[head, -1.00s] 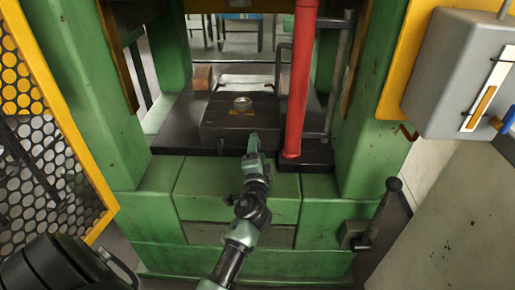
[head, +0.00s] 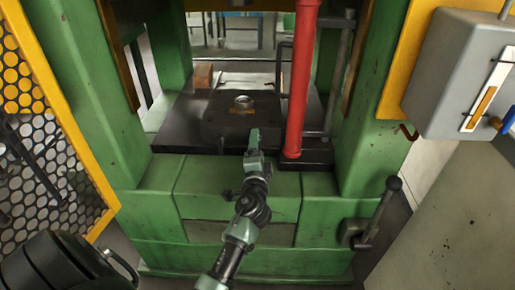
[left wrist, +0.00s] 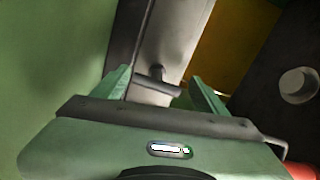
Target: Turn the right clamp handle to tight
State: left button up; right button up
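My left gripper (head: 253,138) is at the front edge of the dark press bed, beside the die block (head: 240,112). In the left wrist view its two green fingers (left wrist: 166,92) are apart. A small grey metal handle (left wrist: 152,88), a stub with a crossbar, shows between the fingers; I cannot tell whether they touch it. It looks like a clamp handle, but I cannot tell whether it is the right one. It cannot be made out clearly in the head view. My right gripper is not in view.
A red vertical cylinder (head: 299,80) stands close to the right of my gripper. Green press columns (head: 375,130) flank the bed. A lever with a dark knob (head: 394,185) is at lower right, a grey control box (head: 455,70) above it, and a yellow-framed guard (head: 40,130) at left.

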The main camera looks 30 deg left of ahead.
pick_arm(q)
jog(key=shift+d+f, duration=0.1)
jog(key=v, duration=0.7)
jog(key=shift+s, duration=0.1)
jog(key=shift+s+d, duration=0.15)
jog(key=shift+s, duration=0.15)
